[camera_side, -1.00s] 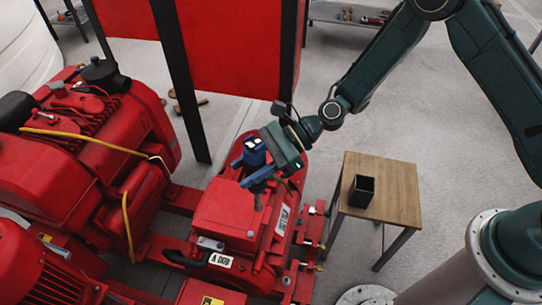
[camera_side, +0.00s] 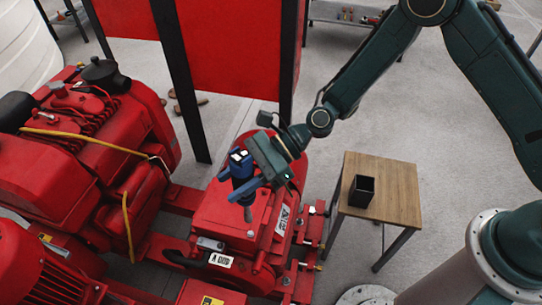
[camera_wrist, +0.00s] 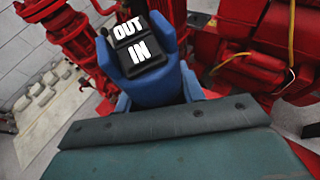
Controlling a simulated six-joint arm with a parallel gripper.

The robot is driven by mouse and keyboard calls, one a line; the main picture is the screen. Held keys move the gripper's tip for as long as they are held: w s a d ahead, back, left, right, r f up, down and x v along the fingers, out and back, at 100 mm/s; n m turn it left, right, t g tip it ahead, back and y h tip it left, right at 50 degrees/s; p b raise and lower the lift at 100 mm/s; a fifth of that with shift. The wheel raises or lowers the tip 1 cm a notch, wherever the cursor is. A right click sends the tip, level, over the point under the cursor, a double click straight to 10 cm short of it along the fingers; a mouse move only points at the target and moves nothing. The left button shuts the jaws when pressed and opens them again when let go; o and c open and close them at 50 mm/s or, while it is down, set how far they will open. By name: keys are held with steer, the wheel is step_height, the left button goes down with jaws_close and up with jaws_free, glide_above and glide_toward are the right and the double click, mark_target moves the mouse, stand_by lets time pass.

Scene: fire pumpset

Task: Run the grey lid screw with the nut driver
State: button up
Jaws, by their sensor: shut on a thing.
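A small light grey spot on the lid, which looks like the lid screw (camera_side: 251,234), lies a little nearer the camera than the tip. I cannot tell the height of the gap. The screw is not visible in the wrist view.
The red engine (camera_side: 75,150) stands to the left of the box. A red panel with black posts (camera_side: 235,45) rises behind. A small wooden table (camera_side: 400,190) with a black open bin (camera_side: 361,191) stands to the right.

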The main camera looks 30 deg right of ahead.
mark_target(239, 201)
steer(key=shift+f, duration=4.6)
stand_by(0.9)
steer(key=shift+r, duration=3.15)
